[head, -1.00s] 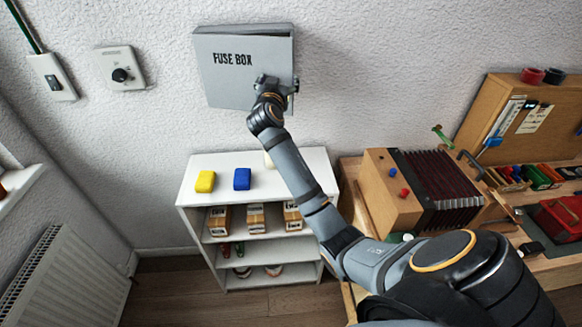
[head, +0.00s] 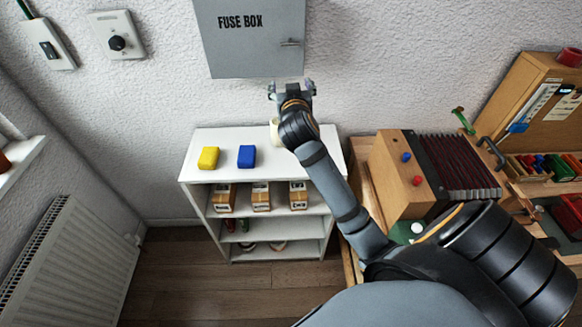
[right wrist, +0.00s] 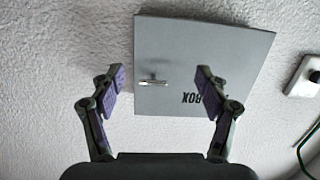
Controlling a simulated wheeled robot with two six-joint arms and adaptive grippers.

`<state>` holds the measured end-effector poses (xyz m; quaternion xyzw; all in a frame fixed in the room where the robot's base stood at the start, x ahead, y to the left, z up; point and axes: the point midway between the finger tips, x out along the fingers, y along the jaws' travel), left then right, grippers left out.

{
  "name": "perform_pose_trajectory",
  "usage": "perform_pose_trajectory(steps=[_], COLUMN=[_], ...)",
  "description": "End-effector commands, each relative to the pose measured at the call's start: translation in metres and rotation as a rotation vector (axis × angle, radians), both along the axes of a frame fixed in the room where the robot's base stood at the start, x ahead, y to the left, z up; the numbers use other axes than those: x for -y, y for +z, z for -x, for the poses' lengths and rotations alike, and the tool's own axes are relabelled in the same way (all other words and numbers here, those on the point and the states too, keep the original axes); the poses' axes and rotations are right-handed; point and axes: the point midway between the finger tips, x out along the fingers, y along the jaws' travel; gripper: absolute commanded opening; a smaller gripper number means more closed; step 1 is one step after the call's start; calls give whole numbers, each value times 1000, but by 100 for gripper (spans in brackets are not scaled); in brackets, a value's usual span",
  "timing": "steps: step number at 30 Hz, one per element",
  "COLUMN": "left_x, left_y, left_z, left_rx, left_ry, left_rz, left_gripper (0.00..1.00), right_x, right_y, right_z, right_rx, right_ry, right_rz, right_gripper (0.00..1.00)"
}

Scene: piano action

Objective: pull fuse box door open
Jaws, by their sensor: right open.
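The grey fuse box (head: 250,45) hangs on the white wall at the top of the head view, its door looking closed flat. Its small handle (head: 290,42) sits on the door's right side. My right gripper (head: 291,84) is open and empty, just below the box's lower right corner and apart from the handle. In the right wrist view, the fuse box (right wrist: 190,60) shows upside down beyond the open fingers (right wrist: 160,80). The handle (right wrist: 152,82) appears between the two fingers, some distance ahead. My left gripper is not in view.
A white shelf (head: 222,187) stands below, with a yellow block (head: 208,158) and a blue block (head: 247,156) on top. A wooden workbench with an accordion (head: 440,170) is at right. A dial plate (head: 117,42) and a switch (head: 50,48) are on the wall at left.

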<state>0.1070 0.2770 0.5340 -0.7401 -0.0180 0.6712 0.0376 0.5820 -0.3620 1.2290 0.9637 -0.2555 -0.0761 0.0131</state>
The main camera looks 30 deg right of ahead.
Motion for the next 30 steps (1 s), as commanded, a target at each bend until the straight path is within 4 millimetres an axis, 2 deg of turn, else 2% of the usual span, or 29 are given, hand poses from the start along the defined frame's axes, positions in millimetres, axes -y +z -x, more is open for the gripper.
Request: perform_pose_trajectory(steps=[3,14,24,30], left_x=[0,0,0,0], left_y=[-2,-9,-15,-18], left_z=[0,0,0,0], left_rx=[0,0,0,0], left_ry=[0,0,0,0], left_rz=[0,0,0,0], left_gripper=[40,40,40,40], right_x=[-3,-12,-21,-26], right_y=[-30,-113,-191,-231], right_z=[1,9,24,35], right_rx=[-65,-246,-404,-485], right_ry=[15,63,112,138], right_rz=[-7,-20,-38,-48], right_gripper=[75,75,75,75])
